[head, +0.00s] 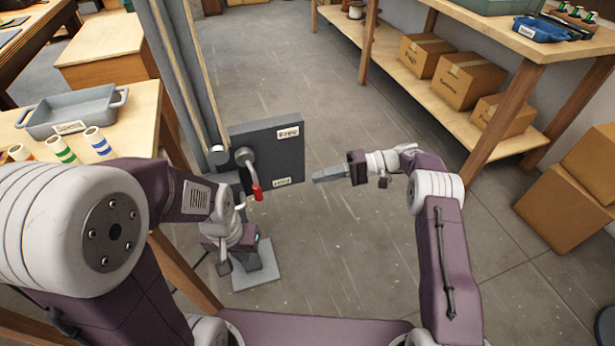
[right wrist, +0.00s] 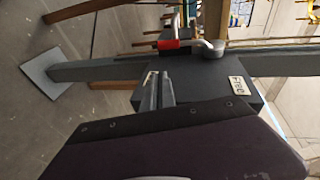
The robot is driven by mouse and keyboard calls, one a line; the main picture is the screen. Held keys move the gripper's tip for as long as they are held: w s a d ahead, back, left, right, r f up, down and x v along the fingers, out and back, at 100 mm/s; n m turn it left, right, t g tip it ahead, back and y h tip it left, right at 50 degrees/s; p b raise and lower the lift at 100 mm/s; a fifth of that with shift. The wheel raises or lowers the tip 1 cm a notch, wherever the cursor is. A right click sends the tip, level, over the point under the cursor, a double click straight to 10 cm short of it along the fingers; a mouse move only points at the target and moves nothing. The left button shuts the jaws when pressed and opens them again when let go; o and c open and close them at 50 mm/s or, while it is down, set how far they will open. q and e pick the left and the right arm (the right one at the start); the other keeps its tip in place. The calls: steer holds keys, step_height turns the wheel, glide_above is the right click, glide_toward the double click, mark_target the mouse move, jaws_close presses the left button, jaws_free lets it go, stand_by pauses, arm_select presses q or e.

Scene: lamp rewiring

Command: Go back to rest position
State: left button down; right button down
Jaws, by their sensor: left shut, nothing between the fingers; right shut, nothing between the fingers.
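My right gripper (head: 330,174) is shut and empty, held out in the air to the right of a dark panel box (head: 282,150) on a grey post. In the right wrist view its closed fingers (right wrist: 156,92) show in front of the box (right wrist: 200,82); the head view shows a gap between them. My left gripper (head: 256,258) is low beside the post, above the floor plate; its fingers are small and partly hidden, with nothing seen held. A lever with a red grip (head: 257,192) hangs down on the box face, near the lower label.
A workbench at left holds a grey tray (head: 72,112) and several striped rolls. The post's base plate (head: 257,280) is on the floor. A shelf with cardboard boxes (head: 465,78) stands at right, more boxes (head: 560,208) below right. Open floor lies between box and shelf.

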steer(key=shift+s, duration=0.1)
steer(key=s+a+r+n+h, duration=0.1)
steer(key=s+r+n+h, duration=0.3)
steer(key=r, duration=0.9)
steer(key=s+d+f+m+t+h, duration=0.1)
steer(key=s+d+f+m+h, duration=0.2)
steer(key=s+d+f+h, duration=0.5)
steer(key=s+d+f+m+t+h, duration=0.1)
steer(key=s+d+f+m+h, duration=0.2)
steer(key=s+d+f, duration=0.9)
step_height(320, 180, up, 32)
steer(key=a+m+t+p, duration=0.1)
steer(key=p, duration=2.5)
steer(key=shift+f+t, duration=0.15)
steer(key=shift+t, duration=0.25)
steer(key=shift+a, duration=0.1)
